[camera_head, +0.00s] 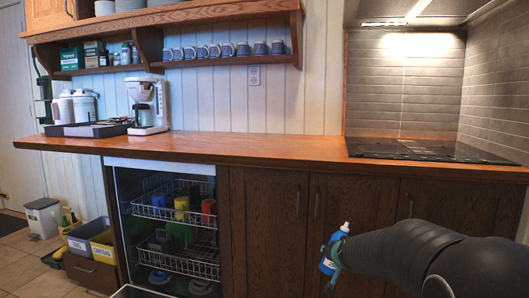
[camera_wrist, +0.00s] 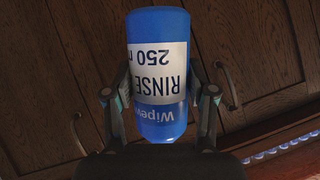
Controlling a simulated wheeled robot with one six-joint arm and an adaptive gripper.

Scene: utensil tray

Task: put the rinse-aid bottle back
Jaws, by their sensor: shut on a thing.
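The rinse-aid bottle (camera_head: 328,262) is blue with a white label and a white cap, and it is tilted slightly in the head view. My gripper (camera_head: 333,256) is shut on it in front of the dark cabinet doors, below the counter. In the wrist view the bottle (camera_wrist: 158,75) fills the middle, its label upside down, with the fingers of my gripper (camera_wrist: 160,105) on both sides of it. The bottle is clear of any surface in the head view.
The open dishwasher (camera_head: 170,240) at left holds racks with coloured cups. A wooden counter (camera_head: 270,146) runs above, with a coffee maker (camera_head: 148,106) and a tray (camera_head: 88,130). An upper shelf (camera_head: 95,70) holds boxes and bottles. Labelled bins (camera_head: 88,240) stand at lower left.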

